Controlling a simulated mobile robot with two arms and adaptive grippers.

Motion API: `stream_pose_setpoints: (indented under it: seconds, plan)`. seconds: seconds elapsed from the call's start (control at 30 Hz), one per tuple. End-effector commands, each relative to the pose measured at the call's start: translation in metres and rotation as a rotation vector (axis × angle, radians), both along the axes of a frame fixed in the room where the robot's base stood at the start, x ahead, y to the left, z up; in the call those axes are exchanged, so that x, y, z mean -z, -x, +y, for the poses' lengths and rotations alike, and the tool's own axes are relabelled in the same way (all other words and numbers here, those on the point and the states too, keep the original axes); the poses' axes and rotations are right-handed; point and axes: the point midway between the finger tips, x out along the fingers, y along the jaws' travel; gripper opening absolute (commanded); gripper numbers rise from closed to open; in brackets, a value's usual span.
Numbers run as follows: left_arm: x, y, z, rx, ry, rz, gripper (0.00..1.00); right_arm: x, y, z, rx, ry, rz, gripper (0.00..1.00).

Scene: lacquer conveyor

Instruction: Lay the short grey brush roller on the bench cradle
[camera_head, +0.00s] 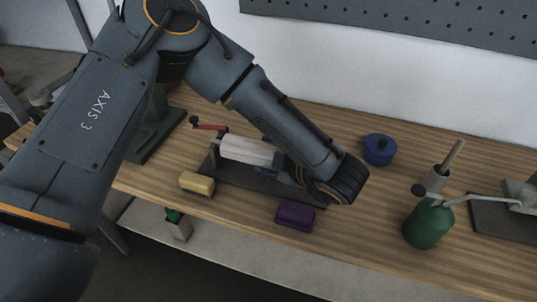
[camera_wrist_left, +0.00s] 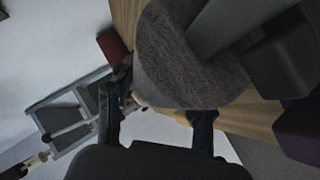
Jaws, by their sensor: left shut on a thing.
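The grey brush roller (camera_head: 248,150) is a pale, fuzzy cylinder low over the dark bench cradle (camera_head: 262,190) in the head view. My left gripper (camera_head: 289,166) is at the roller's right end, mostly hidden by my own wrist. In the left wrist view the fuzzy roller (camera_wrist_left: 190,65) fills the upper middle, and the fingers of my left gripper (camera_wrist_left: 157,115) reach to it, shut on it. I cannot tell whether the roller touches the cradle's supports. My right gripper is not in view.
A yellow block (camera_head: 197,183) and a purple block (camera_head: 295,215) lie in front. A blue pot (camera_head: 379,149), a green can (camera_head: 428,226) and a brush holder (camera_head: 437,179) stand to the right.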

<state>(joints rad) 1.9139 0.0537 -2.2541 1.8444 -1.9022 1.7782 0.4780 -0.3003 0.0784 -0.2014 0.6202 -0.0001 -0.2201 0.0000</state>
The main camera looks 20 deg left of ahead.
Motion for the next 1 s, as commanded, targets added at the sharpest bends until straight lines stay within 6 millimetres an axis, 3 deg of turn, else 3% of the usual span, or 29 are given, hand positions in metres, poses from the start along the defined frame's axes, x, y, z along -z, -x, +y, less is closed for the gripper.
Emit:
stream_pose_setpoints:
  seconds: [0.03,0.07,0.17,0.57,1.0]
  plan:
    - [-0.001,0.000,0.000,-0.001,-0.001,-0.001,0.10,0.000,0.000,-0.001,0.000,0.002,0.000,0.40]
    - [-0.001,0.000,0.000,0.000,0.000,-0.001,0.58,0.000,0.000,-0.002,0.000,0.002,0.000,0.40]
    - [-0.001,0.000,0.000,0.000,0.000,-0.001,0.79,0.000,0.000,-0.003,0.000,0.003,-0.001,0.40]
    - [-0.002,0.002,-0.003,0.001,0.001,0.000,0.79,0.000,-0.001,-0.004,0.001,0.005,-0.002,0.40]
    - [-0.044,0.045,-0.061,0.004,0.001,-0.002,0.79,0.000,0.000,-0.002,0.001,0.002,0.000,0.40]
